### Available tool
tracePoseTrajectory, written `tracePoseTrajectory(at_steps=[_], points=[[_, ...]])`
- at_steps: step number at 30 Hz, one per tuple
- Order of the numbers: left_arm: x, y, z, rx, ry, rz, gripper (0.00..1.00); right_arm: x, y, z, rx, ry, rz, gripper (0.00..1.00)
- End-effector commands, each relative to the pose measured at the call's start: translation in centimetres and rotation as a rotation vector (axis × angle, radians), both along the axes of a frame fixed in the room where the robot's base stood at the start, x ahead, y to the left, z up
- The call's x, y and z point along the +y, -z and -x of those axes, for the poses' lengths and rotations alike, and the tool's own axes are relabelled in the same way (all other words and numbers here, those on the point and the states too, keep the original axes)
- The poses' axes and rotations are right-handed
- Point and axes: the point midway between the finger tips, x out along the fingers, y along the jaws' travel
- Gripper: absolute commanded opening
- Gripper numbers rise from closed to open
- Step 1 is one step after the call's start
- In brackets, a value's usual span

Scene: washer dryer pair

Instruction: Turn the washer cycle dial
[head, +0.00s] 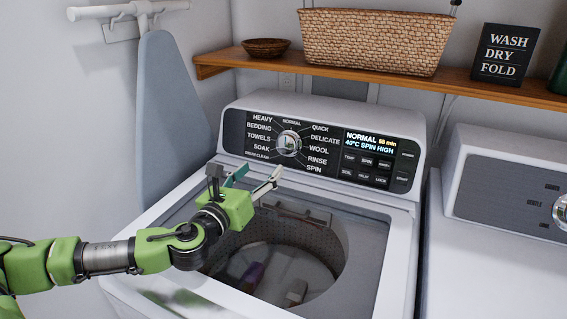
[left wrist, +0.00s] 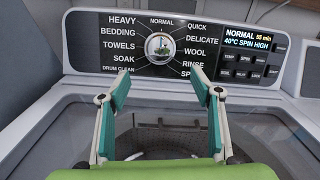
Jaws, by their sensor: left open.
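The washer (head: 150,235) stands in the middle of the head view. Its cycle dial (head: 289,144) is a round silver knob on the dark control panel, ringed by cycle names. The display (head: 370,141) reads NORMAL, 55 min, 40°C, SPIN HIGH. My left gripper (head: 258,178) is open and empty, in front of and below the dial, above the washer's top. In the left wrist view the dial (left wrist: 160,46) shows beyond and between the two spread fingers (left wrist: 162,85), apart from them. My right gripper is in neither view.
A second white machine (head: 490,250) stands at the right. A wooden shelf (head: 440,84) above holds a wicker basket (head: 375,40), a small bowl (head: 266,47) and a sign (head: 505,54). An ironing board (head: 170,110) leans at the left. Items show inside the washer drum (head: 275,270).

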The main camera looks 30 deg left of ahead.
Motion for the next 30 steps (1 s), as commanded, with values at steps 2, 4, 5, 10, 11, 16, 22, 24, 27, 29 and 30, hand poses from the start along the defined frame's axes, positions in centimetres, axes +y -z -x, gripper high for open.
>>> tracePoseTrajectory(at_steps=[2, 4, 5, 10, 11, 16, 22, 24, 27, 29, 30], points=[[0.0, 0.3, -0.2, -0.001, -0.001, 0.001, 0.59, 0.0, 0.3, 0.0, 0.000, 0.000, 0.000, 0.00], [0.1, 0.1, -0.5, -0.002, -0.002, 0.002, 0.59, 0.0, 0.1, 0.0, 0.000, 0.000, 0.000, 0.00], [0.1, 0.0, -0.8, -0.003, -0.002, 0.003, 0.59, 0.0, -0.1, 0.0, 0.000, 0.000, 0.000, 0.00], [0.2, -0.1, -3.3, -0.004, -0.002, 0.006, 0.59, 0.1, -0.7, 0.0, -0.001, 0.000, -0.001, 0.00], [0.3, -0.1, -3.8, -0.004, -0.004, 0.005, 0.59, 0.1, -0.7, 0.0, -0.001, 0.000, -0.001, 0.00], [0.4, 0.0, -7.1, -0.004, -0.003, 0.005, 0.59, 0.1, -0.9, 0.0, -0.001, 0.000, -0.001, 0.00], [0.6, 0.1, -10.7, -0.003, -0.001, 0.003, 0.59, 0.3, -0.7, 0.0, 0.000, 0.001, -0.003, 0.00], [0.7, 0.1, -11.6, -0.002, -0.001, 0.002, 0.59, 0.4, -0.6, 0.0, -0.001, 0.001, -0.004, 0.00], [0.7, 0.2, -12.7, -0.002, -0.001, 0.002, 0.59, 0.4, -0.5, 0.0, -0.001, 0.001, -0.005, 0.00], [0.8, 0.2, -13.1, -0.001, -0.002, 0.001, 0.59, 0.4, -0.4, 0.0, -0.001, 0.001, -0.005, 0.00], [0.7, 0.2, -13.4, -0.001, -0.001, 0.001, 0.59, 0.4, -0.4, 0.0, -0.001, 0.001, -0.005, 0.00]])
